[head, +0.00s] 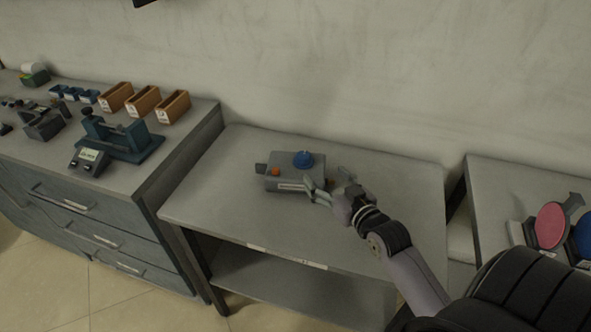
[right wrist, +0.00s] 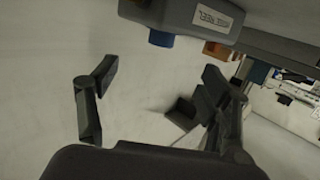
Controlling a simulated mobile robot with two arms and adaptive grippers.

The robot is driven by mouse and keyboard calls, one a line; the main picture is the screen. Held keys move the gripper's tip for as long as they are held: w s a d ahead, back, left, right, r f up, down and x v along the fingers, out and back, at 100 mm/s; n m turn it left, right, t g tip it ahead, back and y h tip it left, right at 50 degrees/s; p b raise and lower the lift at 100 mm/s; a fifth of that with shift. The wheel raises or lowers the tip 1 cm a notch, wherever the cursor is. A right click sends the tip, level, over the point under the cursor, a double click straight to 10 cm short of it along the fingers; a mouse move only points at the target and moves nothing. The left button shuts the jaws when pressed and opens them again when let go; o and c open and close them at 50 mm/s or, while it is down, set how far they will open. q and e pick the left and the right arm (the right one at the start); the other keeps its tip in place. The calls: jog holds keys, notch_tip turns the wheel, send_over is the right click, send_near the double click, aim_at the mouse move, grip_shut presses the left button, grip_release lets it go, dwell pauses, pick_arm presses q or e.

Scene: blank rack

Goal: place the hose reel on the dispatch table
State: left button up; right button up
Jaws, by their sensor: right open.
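The hose reel (head: 290,172) is a grey box with a blue round knob on top, an orange button and a white front label. It appears to rest upright on the grey table (head: 225,215) in the middle of the head view. The table's front-edge label is too small to read. My right gripper (head: 318,190) is open, just right of the hose reel. My left gripper is out of view.
A drawer bench (head: 130,185) on the left holds a teal fixture (head: 118,140), wooden bins (head: 143,101) and small parts. Another table (head: 500,185) on the right bears pink (head: 551,225) and blue discs. The middle table has free room around the hose reel.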

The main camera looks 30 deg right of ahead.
aim_at(306, 159)
jog(key=w, duration=0.3)
jog(key=shift+w+d+f, duration=0.15)
jog(key=shift+w+f, duration=0.15)
jog(key=shift+w, duration=0.95)
jog(key=w, duration=0.3)
jog(key=w+p, duration=0.1)
jog(key=shift+w+d+f, duration=0.2)
jog(key=shift+w+f, duration=0.05)
jog(key=shift+f, duration=0.15)
jog(key=shift+w, duration=0.15)
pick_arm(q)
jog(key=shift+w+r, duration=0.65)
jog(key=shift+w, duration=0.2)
pick_arm(e)
jog(key=shift+c, duration=0.4)
jog(key=c, duration=1.6)
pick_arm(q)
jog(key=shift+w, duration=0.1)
pick_arm(e)
grip_shut()
